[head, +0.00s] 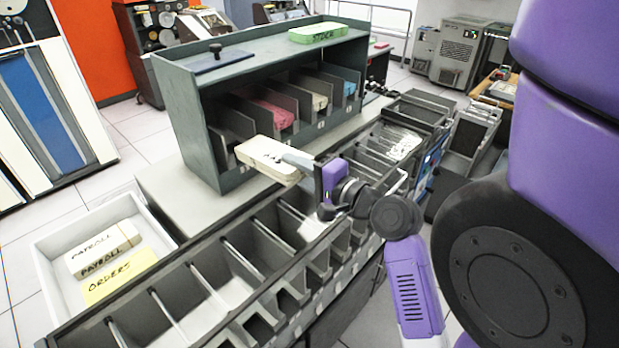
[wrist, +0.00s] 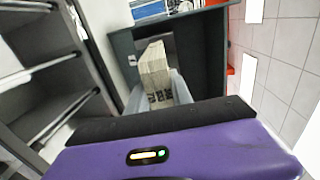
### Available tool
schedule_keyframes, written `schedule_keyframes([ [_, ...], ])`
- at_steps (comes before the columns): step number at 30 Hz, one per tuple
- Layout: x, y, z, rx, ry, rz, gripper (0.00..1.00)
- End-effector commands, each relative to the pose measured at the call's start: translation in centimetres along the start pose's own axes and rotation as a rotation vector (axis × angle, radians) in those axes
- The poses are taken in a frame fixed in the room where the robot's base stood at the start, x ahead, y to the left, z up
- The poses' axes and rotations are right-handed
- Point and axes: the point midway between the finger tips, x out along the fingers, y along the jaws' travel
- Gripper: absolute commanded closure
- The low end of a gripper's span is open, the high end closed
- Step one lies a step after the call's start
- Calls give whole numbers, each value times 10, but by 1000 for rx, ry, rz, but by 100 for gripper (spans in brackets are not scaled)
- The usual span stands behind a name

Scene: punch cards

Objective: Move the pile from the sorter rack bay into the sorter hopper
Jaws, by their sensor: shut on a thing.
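My gripper (head: 300,162) is shut on a cream pile of cards (head: 268,158) with dark marks on its top. The pile is held level in front of the left bays of the grey-green sorter rack (head: 285,52), above the counter. In the wrist view the pile (wrist: 153,66) sits between the two pale fingers of my gripper (wrist: 156,88), with the rack's dark side (wrist: 200,45) beyond it. The sorter (head: 222,283) is a long row of open pockets in front of the rack. I cannot tell for certain which part is its hopper.
Other rack bays hold a pink pile (head: 274,112), a cream pile (head: 318,102) and a blue pile (head: 349,89). A green pile (head: 318,33) lies on the rack top. A white tray (head: 50,250) with a payroll pile (head: 103,250) and yellow orders card (head: 122,277) stands at left.

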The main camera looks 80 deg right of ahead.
Motion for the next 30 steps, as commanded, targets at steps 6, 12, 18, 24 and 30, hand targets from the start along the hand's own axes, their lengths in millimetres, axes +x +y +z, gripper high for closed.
schedule_keyframes([
  [6,-28,3,0,-1,1,-1,100],
  [12,-43,3,0,-2,0,-2,100],
  [18,-44,3,0,-2,0,-3,100],
  [24,-44,4,0,-2,-1,-5,100],
  [30,-43,5,1,-1,-2,-26,100],
])
